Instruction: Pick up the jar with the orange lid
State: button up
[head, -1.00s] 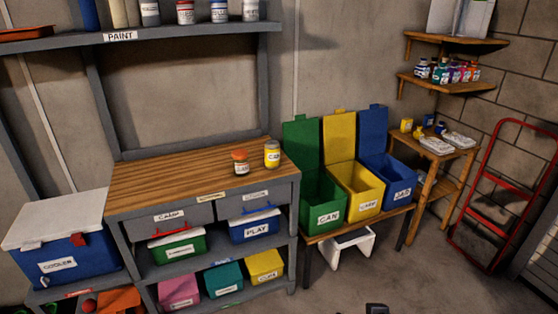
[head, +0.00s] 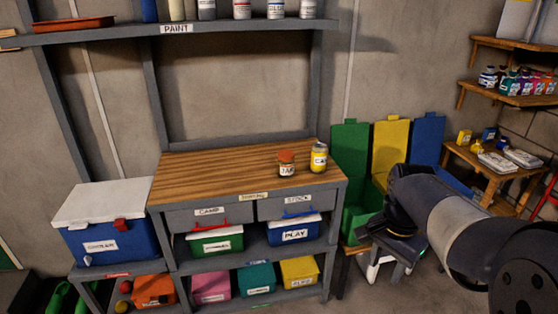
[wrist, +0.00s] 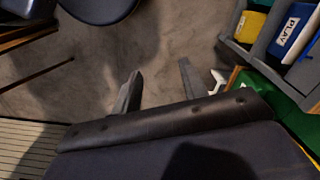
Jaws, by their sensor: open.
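The jar with the orange lid (head: 287,169) stands upright on the wooden top of the workbench (head: 215,163), near its right end. Its label is too small to read surely. A yellow jar with a pale lid (head: 319,158) stands just right of it, slightly apart. My gripper (head: 385,263) is lower and to the right, in front of the bins and well away from both jars. In the wrist view my gripper (wrist: 158,88) shows two spread fingers with nothing between them, over the grey floor. Neither jar is visible there.
Green (head: 350,150), yellow (head: 391,146) and blue bins stand right of the workbench, partly hidden by my arm. A paint shelf (head: 120,32) hangs above the workbench. A cooler (head: 105,242) stands at left. The bench top left of the jars is clear.

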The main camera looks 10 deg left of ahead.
aim_at(286, 159)
jog(key=i+j+u, duration=0.1)
jog(key=i+u, duration=0.25)
jog(key=i, duration=0.65)
jog(key=i+l+u, duration=0.15)
jog(key=i+u, duration=0.2)
jog(key=i, duration=0.6)
